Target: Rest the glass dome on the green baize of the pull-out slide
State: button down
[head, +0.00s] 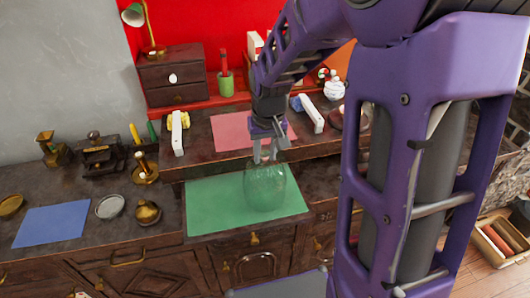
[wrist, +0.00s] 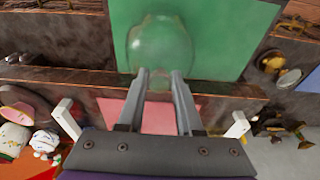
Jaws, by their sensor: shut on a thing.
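The glass dome (head: 265,187) is clear and faintly green, and it hangs upright below my gripper (head: 265,158) in the head view. My gripper is shut on the dome's top knob. The dome overlaps the green baize (head: 215,205) of the pull-out slide; I cannot tell whether its rim touches the cloth. In the wrist view the dome (wrist: 160,45) lies just beyond the fingertips of my gripper (wrist: 160,80), with the green baize (wrist: 220,30) behind it.
A raised shelf with a pink mat (head: 232,132) and white blocks stands behind the slide. A blue mat (head: 52,222), a silver dish (head: 110,207) and brass pieces (head: 147,212) lie to the left. The baize left of the dome is clear.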

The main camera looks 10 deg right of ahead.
jog(key=shift+f, duration=0.15)
grip_release()
dwell(0.4)
jog(key=shift+r+p, duration=2.3)
jog(key=shift+r, duration=0.75)
